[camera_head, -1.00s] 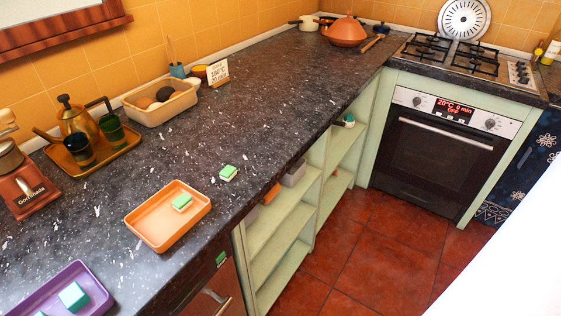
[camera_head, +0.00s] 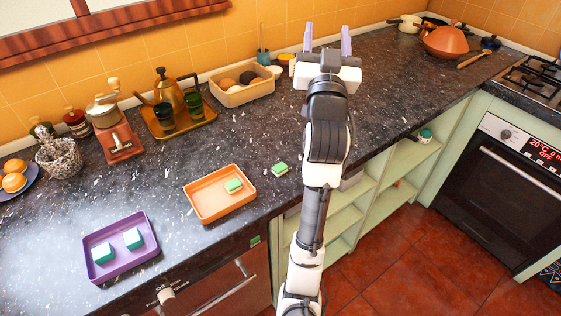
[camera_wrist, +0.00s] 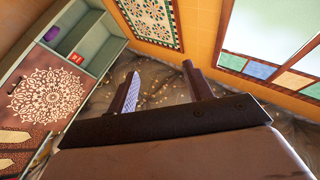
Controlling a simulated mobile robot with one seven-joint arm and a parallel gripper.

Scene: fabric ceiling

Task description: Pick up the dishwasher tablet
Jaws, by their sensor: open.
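Several small green-and-white blocks that look like dishwasher tablets show in the head view. One tablet (camera_head: 280,168) lies bare on the dark counter, right of the orange tray (camera_head: 205,216). Another tablet (camera_head: 233,186) lies inside that tray. Two more, a left one (camera_head: 103,252) and a right one (camera_head: 134,238), lie in the purple tray (camera_head: 121,274). My gripper (camera_head: 327,40) is open and empty, raised toward the back wall and well away from all tablets. The wrist view shows its two spread fingers (camera_wrist: 160,72) with nothing between them; no tablet is visible there.
A tan basket (camera_head: 243,94) with round items and a tray with a gold teapot (camera_head: 168,92) stand along the back. A coffee grinder (camera_head: 115,138) stands to their left. Open shelves (camera_head: 365,205) lie below the counter, with an oven (camera_head: 500,190) at right. Counter around the loose tablet is clear.

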